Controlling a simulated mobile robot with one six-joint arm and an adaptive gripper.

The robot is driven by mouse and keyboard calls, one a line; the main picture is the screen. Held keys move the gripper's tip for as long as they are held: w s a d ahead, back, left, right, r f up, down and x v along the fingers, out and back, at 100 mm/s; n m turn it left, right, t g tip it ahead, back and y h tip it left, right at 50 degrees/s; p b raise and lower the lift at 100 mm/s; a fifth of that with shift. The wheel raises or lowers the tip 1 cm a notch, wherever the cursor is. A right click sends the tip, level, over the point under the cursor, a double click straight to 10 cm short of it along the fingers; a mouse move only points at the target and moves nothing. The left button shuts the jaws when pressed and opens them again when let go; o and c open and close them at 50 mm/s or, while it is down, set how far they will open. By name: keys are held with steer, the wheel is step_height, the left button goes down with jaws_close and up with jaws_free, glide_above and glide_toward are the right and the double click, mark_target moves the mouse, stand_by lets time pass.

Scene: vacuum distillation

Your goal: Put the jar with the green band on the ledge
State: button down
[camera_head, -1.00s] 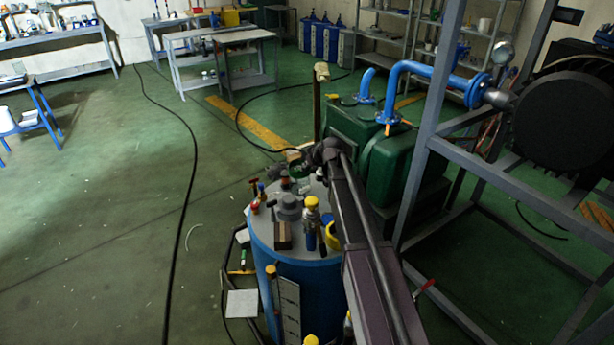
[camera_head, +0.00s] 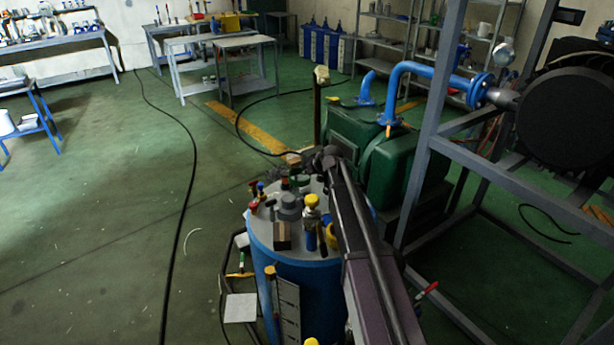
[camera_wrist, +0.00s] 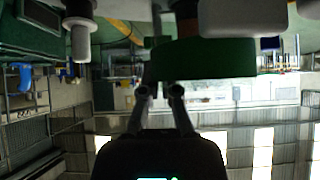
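A green band-like object (camera_wrist: 205,60) spans the top middle of the wrist view, just beyond my gripper (camera_wrist: 160,92). A small green object (camera_head: 300,179) also shows at the far side of the blue drum's top, beside the end of my arm; it may be the jar with the green band. The two finger links show with a narrow gap between them. The green object hides what lies beyond, so I cannot tell whether the fingers hold it. In the head view my arm hides most of the gripper. I cannot tell which surface is the ledge.
The blue drum (camera_head: 262,238) carries several crowded items, including a yellow-capped bottle (camera_head: 311,222), a dark block (camera_head: 282,236) and red-handled parts (camera_head: 254,204). Green machinery (camera_head: 400,168) and a grey frame (camera_head: 428,150) stand to the right. The floor (camera_head: 110,220) at left is mostly clear.

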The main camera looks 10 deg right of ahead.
steer(key=shift+f, duration=0.15)
steer(key=c, duration=0.8)
jaws_free()
steer(key=shift+r, duration=0.25)
steer(key=p+v, duration=0.8)
steer(key=v, duration=0.4)
steer(key=shift+p, duration=0.3)
steer(key=shift+f, duration=0.1)
